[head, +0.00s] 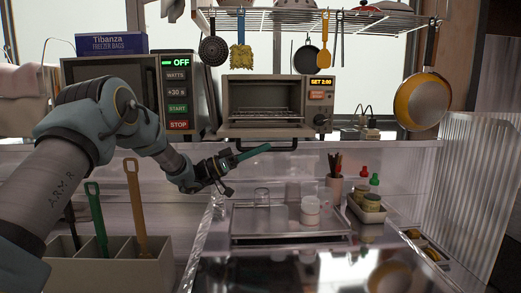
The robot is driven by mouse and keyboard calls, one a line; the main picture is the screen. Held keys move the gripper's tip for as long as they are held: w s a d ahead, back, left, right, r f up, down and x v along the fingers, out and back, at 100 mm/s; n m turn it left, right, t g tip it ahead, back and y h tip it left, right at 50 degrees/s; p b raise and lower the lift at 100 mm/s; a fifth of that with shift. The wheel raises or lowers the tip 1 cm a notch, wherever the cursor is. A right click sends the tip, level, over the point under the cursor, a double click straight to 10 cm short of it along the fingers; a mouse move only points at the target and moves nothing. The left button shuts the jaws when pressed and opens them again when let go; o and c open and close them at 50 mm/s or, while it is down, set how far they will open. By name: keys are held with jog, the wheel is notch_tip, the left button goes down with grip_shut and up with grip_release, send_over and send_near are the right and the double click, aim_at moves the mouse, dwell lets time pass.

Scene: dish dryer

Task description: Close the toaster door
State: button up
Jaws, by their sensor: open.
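The toaster (320,112) stands on the back shelf right of the microwave, with a display reading "SET 2:00". Its front is open, showing the wire rack inside. The door (265,132) is folded down in front, with a dark handle (280,148) along its lower edge. My gripper (238,163) is open at the lower left of the door. A teal finger reaches right and up, overlapping the handle's left part in the picture; I cannot tell whether it touches. Nothing shows between the fingers.
The microwave (178,62) is on the left, with a freezer bag box (105,44) on top. Utensils and pans hang from the rack (350,22) above. Below are a tray (245,238) with a glass and jar, and a condiment caddy (365,212).

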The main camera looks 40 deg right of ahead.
grip_shut()
dwell(1.3)
